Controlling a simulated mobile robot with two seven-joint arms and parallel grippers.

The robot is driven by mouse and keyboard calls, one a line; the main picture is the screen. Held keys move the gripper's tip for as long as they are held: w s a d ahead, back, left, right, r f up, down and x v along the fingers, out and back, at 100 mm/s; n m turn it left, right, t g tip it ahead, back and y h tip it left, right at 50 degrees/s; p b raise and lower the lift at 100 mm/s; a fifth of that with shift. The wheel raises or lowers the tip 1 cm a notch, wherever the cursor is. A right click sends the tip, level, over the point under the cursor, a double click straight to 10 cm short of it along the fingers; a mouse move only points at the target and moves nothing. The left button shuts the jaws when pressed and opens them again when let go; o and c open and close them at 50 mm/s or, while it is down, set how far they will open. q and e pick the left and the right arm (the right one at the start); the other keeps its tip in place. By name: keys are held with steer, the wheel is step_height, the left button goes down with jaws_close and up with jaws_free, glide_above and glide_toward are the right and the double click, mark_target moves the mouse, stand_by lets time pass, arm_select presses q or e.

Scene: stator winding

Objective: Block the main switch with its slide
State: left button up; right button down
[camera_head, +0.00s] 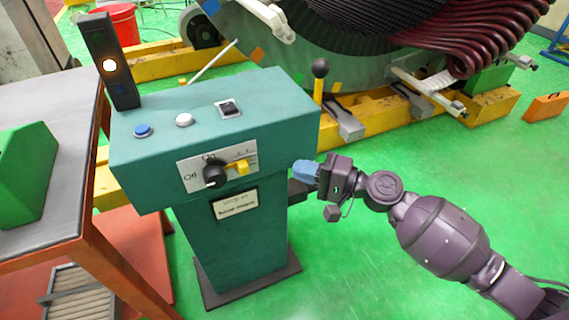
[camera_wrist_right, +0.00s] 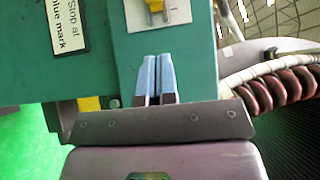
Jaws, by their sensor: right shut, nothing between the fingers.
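The main switch (camera_head: 213,175) is a black rotary knob on a white plate on the front of a teal console. "On" is printed above it and "Off" to its left; I cannot tell which one it points to. Its yellow slide (camera_head: 239,168) sits on the same plate, right of the knob with a small gap showing. In the right wrist view the slide (camera_wrist_right: 156,10) is cut off at the top edge. My right gripper (camera_head: 297,173), with blue fingertips, is shut and empty, right of the slide and apart from it. The fingertips (camera_wrist_right: 154,56) show below the plate in the wrist view. My left gripper is not in view.
The teal console (camera_head: 270,98) has blue and white buttons, a black rocker and a dark lamp post (camera_head: 108,60) on top. A lever with a black ball (camera_head: 320,68) stands behind its right side. A table (camera_head: 62,150) is close on the left. Green floor is free at lower right.

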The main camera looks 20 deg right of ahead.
steer(key=shift+v, duration=2.2)
steer(key=shift+d, duration=0.1)
